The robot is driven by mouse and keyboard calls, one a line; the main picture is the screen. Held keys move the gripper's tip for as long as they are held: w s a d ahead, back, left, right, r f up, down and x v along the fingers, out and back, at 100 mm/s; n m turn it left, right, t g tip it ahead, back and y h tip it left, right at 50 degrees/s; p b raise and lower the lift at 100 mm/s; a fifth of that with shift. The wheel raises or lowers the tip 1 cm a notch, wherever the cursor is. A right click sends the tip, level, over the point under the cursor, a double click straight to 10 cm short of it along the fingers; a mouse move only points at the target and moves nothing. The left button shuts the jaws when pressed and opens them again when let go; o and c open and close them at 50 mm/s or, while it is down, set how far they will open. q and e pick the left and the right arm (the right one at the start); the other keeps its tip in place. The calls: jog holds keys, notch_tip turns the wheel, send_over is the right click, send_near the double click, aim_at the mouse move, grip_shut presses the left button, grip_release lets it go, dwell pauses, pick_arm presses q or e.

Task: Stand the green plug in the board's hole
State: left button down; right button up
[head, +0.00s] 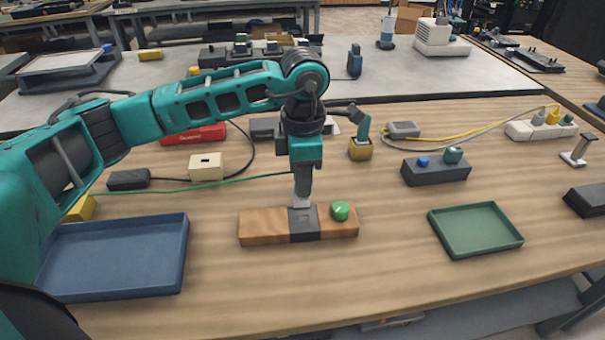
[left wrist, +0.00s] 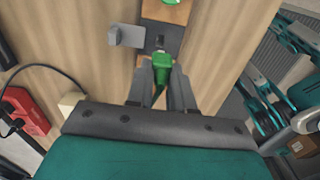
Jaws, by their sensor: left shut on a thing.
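The wooden board (head: 262,226) lies on the table with a dark grey section (head: 304,228) in its middle. A green round button (head: 340,210) sits right of that section. My left gripper (head: 302,196) points down at the dark section. In the left wrist view its fingers (left wrist: 161,82) are shut on the green plug (left wrist: 162,67), and a green cord trails from it. The dark section shows a small dark hole (left wrist: 160,40) just ahead of the plug, beside a grey bracket (left wrist: 127,37). The plug appears outside the hole; its height is unclear. My right gripper is not seen.
A blue tray (head: 115,262) stands left of the board and a green tray (head: 475,230) right of it. A dark block (head: 435,171) with small plugs sits behind the green tray. A cream box (head: 206,167) is behind left. Table in front of the board is clear.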

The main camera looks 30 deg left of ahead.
pick_arm(q)
notch_tip(320, 180, down, 4)
jog(key=b, duration=0.2)
jog(key=shift+r+b, duration=0.1)
jog(key=shift+b, duration=0.2)
jog(key=shift+f, duration=0.25)
jog(key=shift+f+b, duration=0.15)
jog(key=shift+b, duration=0.15)
jog(key=shift+b, duration=0.3)
dwell(0.9)
jog(key=shift+f+b, duration=0.9)
jog(key=shift+f, duration=0.25)
jog(key=c, duration=0.9)
grip_release()
